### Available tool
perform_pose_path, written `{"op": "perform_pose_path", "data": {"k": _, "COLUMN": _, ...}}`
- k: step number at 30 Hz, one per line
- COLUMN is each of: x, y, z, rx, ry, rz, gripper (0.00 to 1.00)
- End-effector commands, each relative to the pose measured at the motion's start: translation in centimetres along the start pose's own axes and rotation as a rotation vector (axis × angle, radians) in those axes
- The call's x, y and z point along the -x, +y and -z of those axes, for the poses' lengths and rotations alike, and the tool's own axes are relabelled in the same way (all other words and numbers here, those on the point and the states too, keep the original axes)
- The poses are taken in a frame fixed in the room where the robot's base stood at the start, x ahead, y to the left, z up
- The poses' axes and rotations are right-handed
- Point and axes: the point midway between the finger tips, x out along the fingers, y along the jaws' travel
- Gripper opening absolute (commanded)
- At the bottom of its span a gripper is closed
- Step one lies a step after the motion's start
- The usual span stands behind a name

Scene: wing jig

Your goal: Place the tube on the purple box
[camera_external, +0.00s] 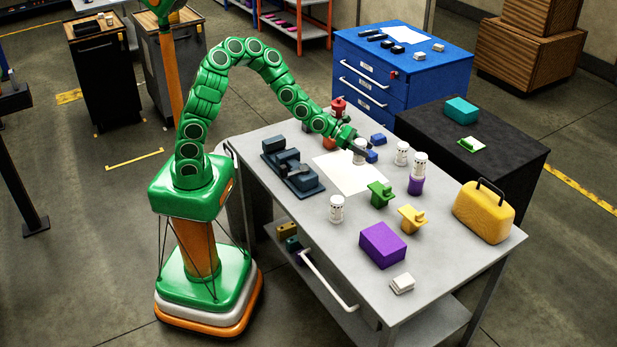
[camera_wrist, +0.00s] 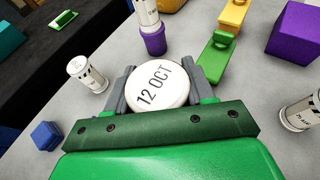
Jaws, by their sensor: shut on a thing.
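My gripper (camera_external: 356,146) is over the far part of the grey table, shut on a white tube (camera_external: 359,157). In the wrist view the tube's round white lid (camera_wrist: 160,84) reads "12 OCT" and sits between the two grey fingers (camera_wrist: 160,90). Whether its base touches the table is hard to tell. The purple box (camera_external: 383,245) lies near the table's front, clear on top, well apart from my gripper. It also shows at the upper right of the wrist view (camera_wrist: 294,33). Other white tubes stand at the back (camera_external: 401,154), on a purple cup (camera_external: 416,185) and at front left (camera_external: 336,208).
A green block (camera_external: 380,194) and a yellow block (camera_external: 411,218) stand between my gripper and the purple box. A yellow case (camera_external: 483,211) is at the right, a white block (camera_external: 402,284) at the front, and a dark fixture (camera_external: 291,168) at the left.

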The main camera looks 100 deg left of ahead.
Motion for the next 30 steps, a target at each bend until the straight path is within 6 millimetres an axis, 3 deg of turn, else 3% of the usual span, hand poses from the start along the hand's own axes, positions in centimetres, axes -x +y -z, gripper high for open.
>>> {"op": "perform_pose_path", "data": {"k": 4, "x": -0.6, "y": -1.9, "z": -0.9, "rx": -0.009, "ry": -0.001, "rz": 0.025, "gripper": 0.18}}
{"op": "perform_pose_path", "data": {"k": 8, "x": -1.4, "y": -5.4, "z": -2.4, "rx": -0.028, "ry": 0.0, "rz": 0.069, "gripper": 0.18}}
{"op": "perform_pose_path", "data": {"k": 20, "x": -2.7, "y": -18.4, "z": -7.2, "rx": -0.085, "ry": 0.001, "rz": 0.215, "gripper": 0.18}}
{"op": "perform_pose_path", "data": {"k": 30, "x": -1.8, "y": -28.8, "z": -10.2, "rx": -0.133, "ry": 0.0, "rz": 0.324, "gripper": 0.18}}
